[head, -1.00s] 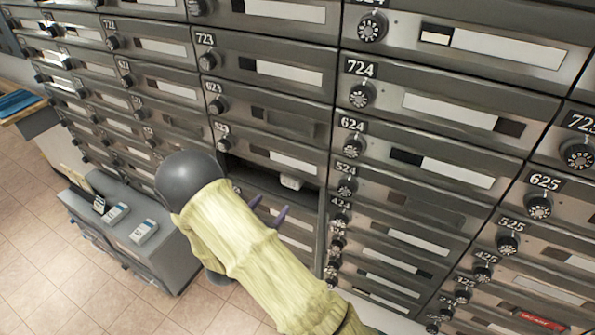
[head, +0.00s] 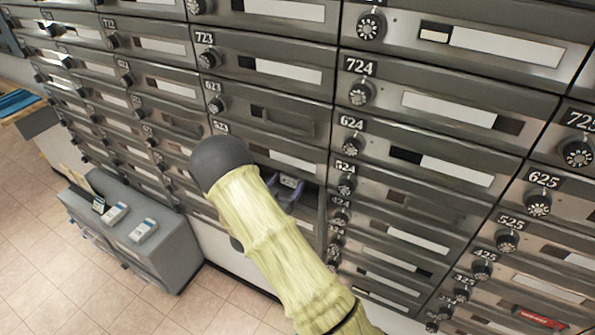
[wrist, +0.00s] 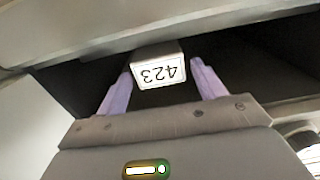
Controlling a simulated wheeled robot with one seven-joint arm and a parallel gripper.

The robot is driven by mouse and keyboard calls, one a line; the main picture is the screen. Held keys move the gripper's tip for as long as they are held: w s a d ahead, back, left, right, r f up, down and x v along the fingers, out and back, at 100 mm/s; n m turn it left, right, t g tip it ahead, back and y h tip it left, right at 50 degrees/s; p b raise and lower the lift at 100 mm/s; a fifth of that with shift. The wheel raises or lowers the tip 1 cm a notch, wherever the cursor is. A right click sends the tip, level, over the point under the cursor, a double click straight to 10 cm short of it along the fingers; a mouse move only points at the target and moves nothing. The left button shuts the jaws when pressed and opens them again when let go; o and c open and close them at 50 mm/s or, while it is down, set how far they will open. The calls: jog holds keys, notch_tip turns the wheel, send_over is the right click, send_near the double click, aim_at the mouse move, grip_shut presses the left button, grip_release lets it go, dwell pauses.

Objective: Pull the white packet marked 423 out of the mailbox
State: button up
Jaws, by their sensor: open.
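The white packet marked 423 (wrist: 160,73) shows upside down in the wrist view, in the dark opening of the mailbox (wrist: 258,75). My gripper (wrist: 160,82) is open, with one purple finger on each side of the packet's labelled end. I cannot tell whether the fingers touch it. In the head view the packet (head: 290,182) is a small pale shape in the open slot below door 623, and my gripper (head: 284,192) is at that slot. My arm hides part of the mailbox there.
Closed mailbox doors with round knobs, such as 624 (head: 420,160), surround the open slot. A grey cabinet (head: 165,245) with small boxes on top stands at the lower left. The tiled floor (head: 60,290) there is clear.

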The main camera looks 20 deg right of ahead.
jog(key=shift+x, duration=1.1)
jog(key=shift+c, duration=0.4)
jog(key=c, duration=0.7)
jog(key=shift+r, duration=0.3)
jog(key=shift+s+a, duration=0.1)
jog(key=v, duration=1.4)
jog(key=shift+s+a+b, duration=0.3)
jog(key=shift+b, duration=0.05)
